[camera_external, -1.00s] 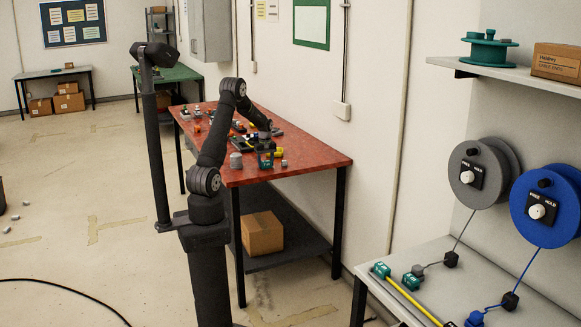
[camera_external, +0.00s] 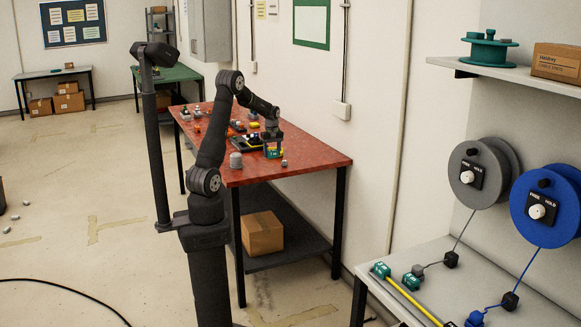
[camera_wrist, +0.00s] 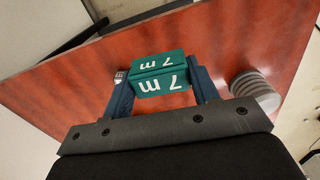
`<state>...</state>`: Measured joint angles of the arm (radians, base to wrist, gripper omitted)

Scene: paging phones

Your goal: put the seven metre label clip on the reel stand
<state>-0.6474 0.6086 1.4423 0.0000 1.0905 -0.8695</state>
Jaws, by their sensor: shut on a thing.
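The label clip is a green block marked "7 m" in white (camera_wrist: 160,75). My gripper (camera_wrist: 158,88) is shut on it, with one blue finger at each side. In the external view the clip (camera_external: 272,152) hangs below my gripper (camera_external: 272,143), over the near part of the red table. Whether it clears the tabletop is hard to tell. The reel stand at the right carries a grey reel (camera_external: 470,175) and a blue reel (camera_external: 541,206), each with a white knob on a black plate. Teal clips (camera_external: 381,270) lie on the grey bench below the reels.
The red table (camera_external: 315,160) holds several small parts and a grey ribbed cylinder (camera_external: 236,160), also in the wrist view (camera_wrist: 254,90). A yellow rod (camera_external: 412,303) lies on the grey bench (camera_external: 440,265). A shelf (camera_external: 500,74) above it holds a teal spool and a carton.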

